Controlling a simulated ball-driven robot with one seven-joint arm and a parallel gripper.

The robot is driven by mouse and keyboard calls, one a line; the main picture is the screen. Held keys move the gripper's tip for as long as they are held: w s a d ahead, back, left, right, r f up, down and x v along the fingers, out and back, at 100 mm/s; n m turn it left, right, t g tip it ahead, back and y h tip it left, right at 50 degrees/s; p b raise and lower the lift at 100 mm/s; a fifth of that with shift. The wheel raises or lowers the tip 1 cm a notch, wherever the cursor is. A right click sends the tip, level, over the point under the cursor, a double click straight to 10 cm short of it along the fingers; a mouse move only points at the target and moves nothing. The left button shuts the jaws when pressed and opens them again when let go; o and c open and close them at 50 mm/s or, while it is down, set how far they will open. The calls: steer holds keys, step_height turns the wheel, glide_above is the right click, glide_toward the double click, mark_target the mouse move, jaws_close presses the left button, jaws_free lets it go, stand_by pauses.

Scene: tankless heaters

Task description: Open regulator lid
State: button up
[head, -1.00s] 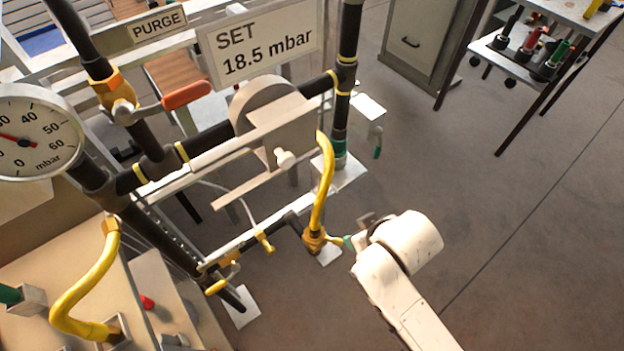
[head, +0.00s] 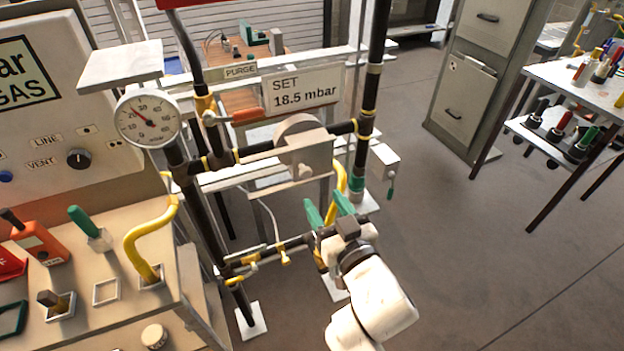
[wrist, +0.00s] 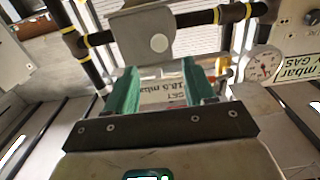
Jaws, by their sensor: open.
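The regulator (head: 300,128) is a grey round body on the black pipe run, in the middle of the head view. Its flat grey lid (head: 312,157) covers the front, with a small pale knob (head: 304,173) low on it. In the wrist view, the grey regulator part (wrist: 140,35) with its pale round knob (wrist: 159,43) is at the top, beyond the fingers. My gripper (head: 328,209) has green fingers spread apart, empty, below and slightly right of the lid in the head view. It also shows in the wrist view (wrist: 163,75). I see no contact with the lid.
A yellow hose (head: 339,182) hangs close behind my fingers. A sign reading 18.5 mbar (head: 303,93) and a gauge (head: 148,119) stand nearby. A bench with valves (head: 80,300) is at left. The floor (head: 450,240) to the right is clear.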

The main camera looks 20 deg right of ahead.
mark_target(307, 174)
steer(key=w, duration=0.8)
steer(key=shift+w, duration=0.15)
steer(key=shift+c, duration=0.3)
jaws_close()
